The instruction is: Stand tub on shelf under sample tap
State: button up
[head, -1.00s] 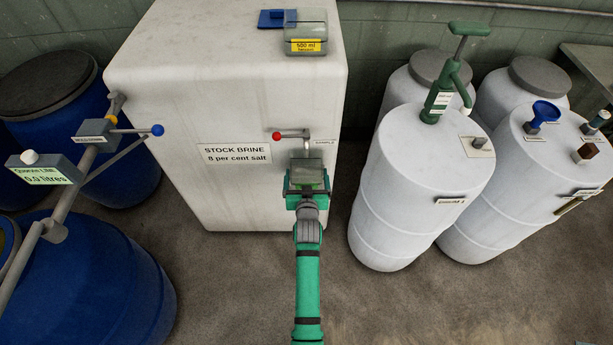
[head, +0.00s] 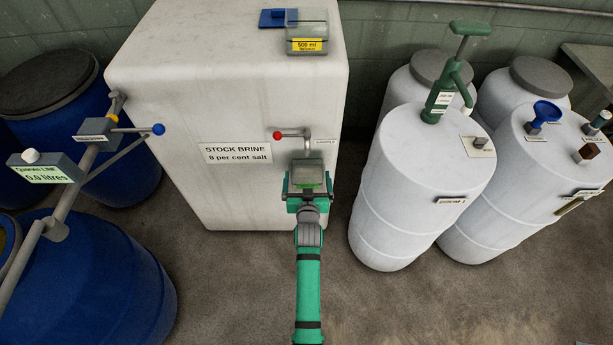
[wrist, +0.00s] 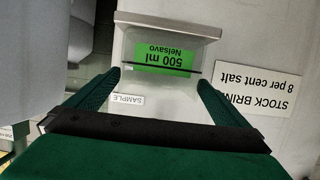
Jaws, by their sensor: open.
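A clear tub with a green 500 ml label (wrist: 165,58) is in front of the white brine tank, just below the sample tap (head: 293,134). It also shows in the head view (head: 307,171). My gripper (head: 308,187) is at the near side of this tub. In the wrist view my two green fingers (wrist: 158,92) are spread apart, with the tub beyond and between them. A pale grey strip (wrist: 170,25) runs along the tub's far edge; I cannot tell whether it is the shelf. The shelf is otherwise hidden in the head view.
The stock brine tank (head: 190,110) fills the middle. Another tub with a yellow label (head: 307,46) and a blue lid (head: 271,18) sit on its top. White drums (head: 425,170) stand at right. A blue barrel (head: 95,275) and pipe stand at left. Floor is clear in front.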

jog(key=s+f+v, duration=0.1)
jog(key=f+v, duration=0.2)
jog(key=v, duration=1.2)
jog(key=s+f+v, duration=0.1)
jog(key=f+v, duration=0.2)
jog(key=v, duration=1.3)
jog(key=r+v, duration=0.2)
jog(key=v, duration=0.7)
jog(key=w+r+v, duration=0.1)
jog(key=r+v, duration=0.1)
jog(key=v, duration=0.7)
jog(key=shift+a+t, duration=0.4)
jog(key=shift+a, duration=0.05)
